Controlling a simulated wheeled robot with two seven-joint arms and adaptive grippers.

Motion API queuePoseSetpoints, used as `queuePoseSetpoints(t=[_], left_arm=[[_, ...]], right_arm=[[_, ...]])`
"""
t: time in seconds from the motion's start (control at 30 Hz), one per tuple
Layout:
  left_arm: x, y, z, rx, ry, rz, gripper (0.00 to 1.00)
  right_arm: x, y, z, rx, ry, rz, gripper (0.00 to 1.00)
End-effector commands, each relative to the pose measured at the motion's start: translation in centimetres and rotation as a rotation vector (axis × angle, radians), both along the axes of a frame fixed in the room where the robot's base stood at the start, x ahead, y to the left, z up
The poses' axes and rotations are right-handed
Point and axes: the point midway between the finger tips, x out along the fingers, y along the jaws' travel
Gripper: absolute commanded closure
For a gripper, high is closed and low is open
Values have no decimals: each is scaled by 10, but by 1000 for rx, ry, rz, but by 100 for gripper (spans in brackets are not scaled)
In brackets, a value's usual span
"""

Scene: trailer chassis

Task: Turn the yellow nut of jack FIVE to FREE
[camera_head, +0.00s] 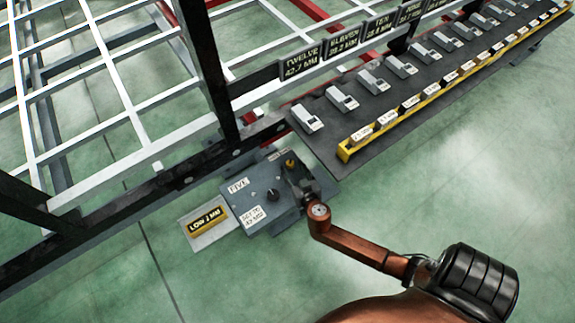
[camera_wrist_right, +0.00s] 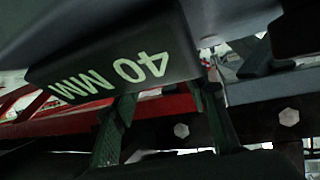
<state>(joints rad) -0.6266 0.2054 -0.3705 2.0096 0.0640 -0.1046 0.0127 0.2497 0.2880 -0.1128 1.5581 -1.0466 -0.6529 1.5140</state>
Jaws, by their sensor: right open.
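The grey jack box with the FIVE label (camera_head: 238,185) stands on the floor beside the dark chassis rail. A black knob (camera_head: 273,194) is on its top. A small yellow piece (camera_head: 290,163), which looks like the nut, shows at its back right. My right gripper (camera_head: 303,187) is at the box's right side, just in front of the yellow piece; I cannot tell whether they touch. In the right wrist view its two green fingers (camera_wrist_right: 163,125) stand apart with no yellow nut visible between them. A dark 40 MM sign (camera_wrist_right: 110,70) fills the upper left there. My left gripper is out of view.
A yellow LOW 2 MM plate (camera_head: 207,221) lies left of the box. A dark board (camera_head: 322,150) with several grey devices and a yellow rail (camera_head: 345,150) runs to the upper right. White chassis bars (camera_head: 95,65) stand at upper left. The green floor in front is clear.

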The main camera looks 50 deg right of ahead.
Motion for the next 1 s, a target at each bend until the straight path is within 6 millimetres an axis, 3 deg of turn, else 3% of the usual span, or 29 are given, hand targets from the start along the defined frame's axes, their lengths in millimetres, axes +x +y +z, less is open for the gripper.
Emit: queuePoseSetpoints(t=[0.2, 0.53, 1.0], left_arm=[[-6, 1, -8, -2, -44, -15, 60], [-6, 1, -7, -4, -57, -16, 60], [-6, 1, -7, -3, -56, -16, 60]], right_arm=[[16, -9, -9, -1, 2, 0, 59], [18, -10, -8, -1, 1, -1, 59], [18, -10, -9, -1, 2, -1, 91]])
